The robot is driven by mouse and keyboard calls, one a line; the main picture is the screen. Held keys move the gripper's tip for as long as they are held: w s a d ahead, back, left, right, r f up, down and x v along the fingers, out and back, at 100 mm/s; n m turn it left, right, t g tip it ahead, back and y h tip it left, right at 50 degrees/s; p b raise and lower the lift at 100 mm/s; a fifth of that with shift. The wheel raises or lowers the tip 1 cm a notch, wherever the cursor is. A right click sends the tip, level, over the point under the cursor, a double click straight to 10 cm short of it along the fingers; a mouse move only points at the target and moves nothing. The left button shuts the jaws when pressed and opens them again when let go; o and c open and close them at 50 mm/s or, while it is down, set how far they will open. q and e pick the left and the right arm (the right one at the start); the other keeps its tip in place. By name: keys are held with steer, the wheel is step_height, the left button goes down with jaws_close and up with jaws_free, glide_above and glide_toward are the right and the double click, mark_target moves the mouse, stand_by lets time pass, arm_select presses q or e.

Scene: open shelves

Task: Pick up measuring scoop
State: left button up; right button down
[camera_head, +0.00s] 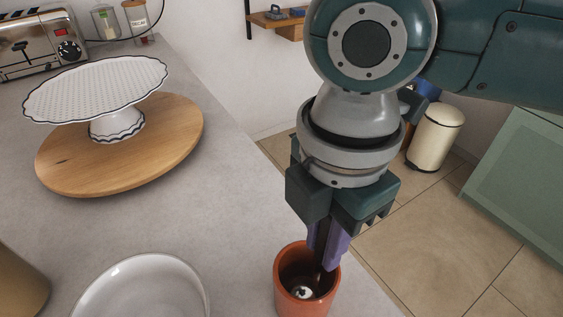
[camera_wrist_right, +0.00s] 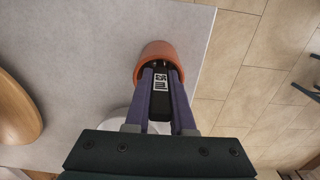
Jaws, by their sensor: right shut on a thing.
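An orange-brown pot (camera_head: 281,283) stands on the grey counter near its right edge. It also shows in the right wrist view (camera_wrist_right: 158,47). My right gripper (camera_head: 327,252) points down at the mouth of the pot, its purple fingers shut on a thin dark handle, which I take for the measuring scoop (camera_head: 319,280). The handle runs down into the pot. A small shiny metal part (camera_head: 302,292) shows inside, but whether it belongs to the scoop I cannot tell. The fingers also show in the right wrist view (camera_wrist_right: 161,74). My left gripper is not in view.
A white plate (camera_head: 142,290) lies left of the pot. A white cake stand (camera_head: 95,85) stands on a round wooden board (camera_head: 165,150) farther back, with a toaster (camera_head: 40,45) behind. The counter's edge drops to the tiled floor at right.

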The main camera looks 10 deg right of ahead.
stand_by(0.3)
steer(key=shift+r, duration=0.6)
step_height(320, 180, up, 19)
steer(key=p, duration=0.1)
steer(key=shift+f, duration=0.1)
stand_by(0.3)
